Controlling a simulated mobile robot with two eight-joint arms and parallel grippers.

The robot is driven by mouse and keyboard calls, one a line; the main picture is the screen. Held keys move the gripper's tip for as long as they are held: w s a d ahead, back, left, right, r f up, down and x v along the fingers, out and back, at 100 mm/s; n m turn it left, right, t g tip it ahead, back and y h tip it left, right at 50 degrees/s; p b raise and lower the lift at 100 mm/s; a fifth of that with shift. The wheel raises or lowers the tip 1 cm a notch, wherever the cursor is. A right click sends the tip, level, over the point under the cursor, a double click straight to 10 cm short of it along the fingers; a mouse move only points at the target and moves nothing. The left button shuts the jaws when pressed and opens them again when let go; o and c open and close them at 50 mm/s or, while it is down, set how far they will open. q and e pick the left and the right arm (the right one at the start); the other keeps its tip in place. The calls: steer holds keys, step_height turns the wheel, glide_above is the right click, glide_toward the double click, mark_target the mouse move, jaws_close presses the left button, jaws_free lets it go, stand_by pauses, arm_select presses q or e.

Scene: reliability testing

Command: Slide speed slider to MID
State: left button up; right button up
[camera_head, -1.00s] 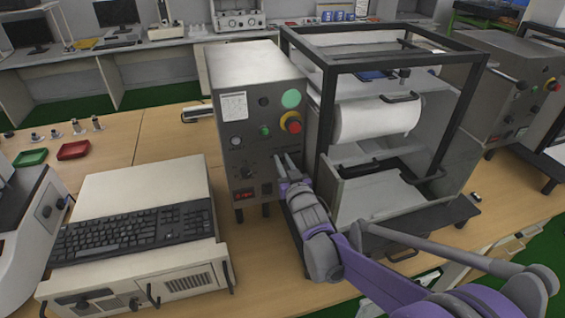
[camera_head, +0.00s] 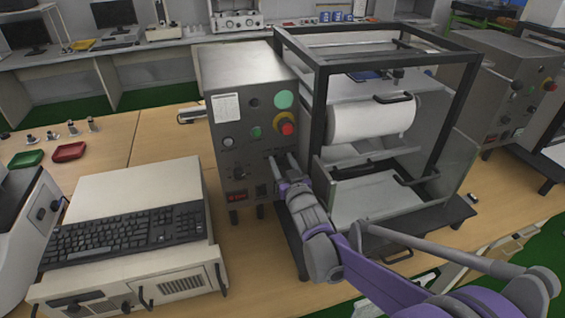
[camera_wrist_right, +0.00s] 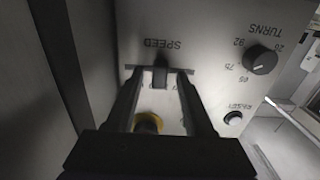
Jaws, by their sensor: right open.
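The speed slider is a small dark knob (camera_wrist_right: 160,76) on a slot in the grey control panel, under the upside-down word SPEED in the right wrist view. My right gripper (camera_wrist_right: 159,80) is open, with one finger on each side of the knob; I cannot tell whether either finger touches it. The position marks by the slot are mostly hidden or unreadable. In the head view my right gripper (camera_head: 277,164) is at the lower right of the control box (camera_head: 241,150) front, and the slider is too small to make out there. My left gripper is not in view.
A red emergency button (camera_head: 287,128) is above my gripper. A black-framed machine (camera_head: 321,120) stands close on the right.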

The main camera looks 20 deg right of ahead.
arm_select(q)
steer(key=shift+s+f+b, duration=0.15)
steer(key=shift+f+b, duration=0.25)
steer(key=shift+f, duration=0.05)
arm_select(e)
steer(key=s, duration=1.1)
steer(key=shift+d, duration=0.2)
steer(key=shift+w, duration=0.1)
